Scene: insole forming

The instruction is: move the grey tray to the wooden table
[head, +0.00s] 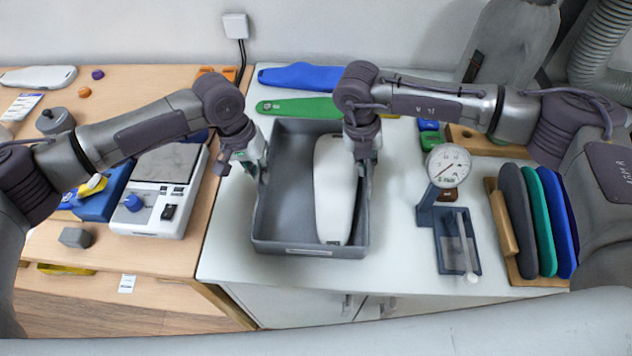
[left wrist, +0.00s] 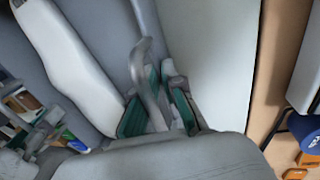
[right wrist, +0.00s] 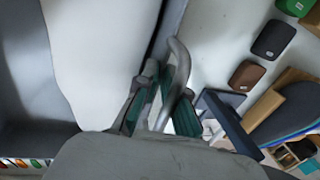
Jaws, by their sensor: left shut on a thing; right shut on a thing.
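The grey tray (head: 282,215) stands on the white worktop, near the worktop's left edge. A white insole-shaped piece (head: 333,195) lies inside it, toward its right side. My left gripper (head: 258,172) is shut on the tray's left wall; the wall also shows between the fingers in the left wrist view (left wrist: 145,75). My right gripper (head: 364,162) is shut on the tray's right wall, seen between the green-padded fingers in the right wrist view (right wrist: 173,70). The wooden table (head: 100,264) is at the left, beside the white worktop.
On the wooden table are a white scale (head: 160,200), a blue bin (head: 103,197) and a grey block (head: 75,237). A dial gauge (head: 448,167) and a rack of coloured insoles (head: 520,220) stand right of the tray. Green (head: 298,107) and blue (head: 305,76) insoles lie behind it.

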